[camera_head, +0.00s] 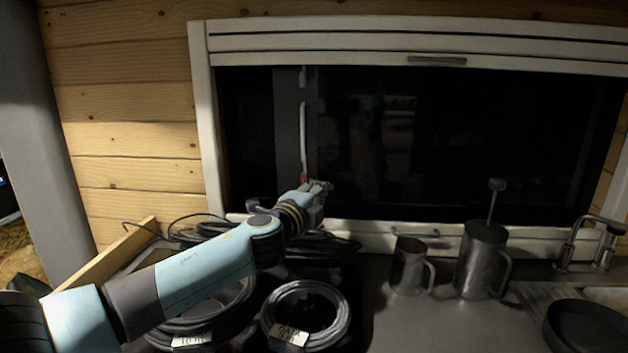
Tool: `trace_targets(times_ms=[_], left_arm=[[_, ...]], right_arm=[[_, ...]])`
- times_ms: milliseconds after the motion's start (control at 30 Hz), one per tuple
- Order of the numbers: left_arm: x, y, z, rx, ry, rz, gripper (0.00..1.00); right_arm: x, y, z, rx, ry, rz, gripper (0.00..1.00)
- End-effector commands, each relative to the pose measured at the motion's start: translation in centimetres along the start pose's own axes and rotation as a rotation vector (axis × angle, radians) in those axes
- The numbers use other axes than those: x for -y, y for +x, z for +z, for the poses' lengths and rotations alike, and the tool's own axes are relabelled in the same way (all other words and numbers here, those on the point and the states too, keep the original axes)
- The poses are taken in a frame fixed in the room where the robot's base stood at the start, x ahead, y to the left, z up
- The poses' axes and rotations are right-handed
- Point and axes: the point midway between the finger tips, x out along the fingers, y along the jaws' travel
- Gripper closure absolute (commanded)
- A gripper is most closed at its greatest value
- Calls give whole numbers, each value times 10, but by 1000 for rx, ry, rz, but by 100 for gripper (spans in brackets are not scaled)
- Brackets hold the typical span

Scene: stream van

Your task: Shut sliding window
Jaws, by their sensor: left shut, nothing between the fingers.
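The sliding window (470,130) fills the middle and right of the view, a dark pane in a white frame set in a wooden wall. A dark vertical stile (284,130) with a slim pale handle (303,135) stands near its left side. A dark strip shows between the stile and the left frame; I cannot tell whether it is glass or a gap. My left gripper (322,188) is shut and empty at the lower end of the handle, beside a small red part. I cannot tell whether it touches the stile. My right gripper is out of view.
Coiled black cables (306,308) with labels lie on the counter under my left arm. A metal mug (409,266) and a plunger pot (482,262) stand right of centre. A tap (590,243) and a dark pan (585,328) are at the far right. A white roller blind (420,42) sits above the pane.

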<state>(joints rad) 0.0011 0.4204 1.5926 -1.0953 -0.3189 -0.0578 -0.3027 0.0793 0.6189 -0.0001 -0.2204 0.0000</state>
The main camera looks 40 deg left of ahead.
Motion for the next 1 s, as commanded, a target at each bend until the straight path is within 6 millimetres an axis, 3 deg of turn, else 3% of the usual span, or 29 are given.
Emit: trace_targets(times_ms=[100,300,400,600,1000], left_arm=[[2,28,0,3,0,-2,100],[0,65,2,2,0,1,100],[0,56,20,1,6,2,100],[0,50,36,0,3,0,100],[0,49,38,0,0,0,100]], right_arm=[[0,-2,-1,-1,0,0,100],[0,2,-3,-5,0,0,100],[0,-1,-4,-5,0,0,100],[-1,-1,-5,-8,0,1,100],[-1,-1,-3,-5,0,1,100]])
